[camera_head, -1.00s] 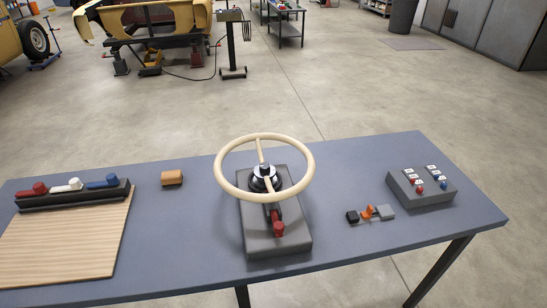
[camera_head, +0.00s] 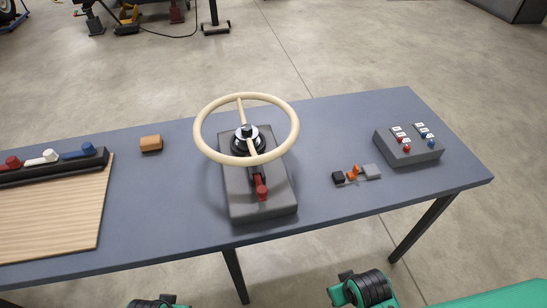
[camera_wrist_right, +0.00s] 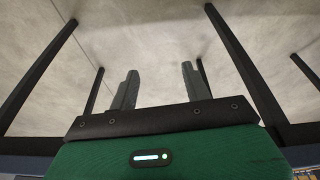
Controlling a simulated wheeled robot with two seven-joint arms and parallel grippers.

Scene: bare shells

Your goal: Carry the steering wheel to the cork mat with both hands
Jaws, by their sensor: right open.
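The cream steering wheel (camera_head: 293,110) sits on a black hub above a grey block (camera_head: 262,207) at the middle of the table. A red-handled lever (camera_head: 261,188) is on the block's front. The cork mat appears to be the light tan striped board (camera_head: 50,220) at the table's left; its left part is cut off. My right gripper (camera_wrist_right: 160,85) is open and empty in the right wrist view, with table legs and floor beyond its fingers. It is away from the wheel. My left gripper is not in view; only parts of my arms show at the head view's bottom edge.
A black rack (camera_head: 52,167) with red, white and blue pieces stands along the mat's back edge. A small orange-brown block (camera_head: 151,143) lies between mat and wheel. Small connectors (camera_head: 355,174) and a grey switch box (camera_head: 408,147) are right of the wheel on the blue-grey table (camera_head: 330,120).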

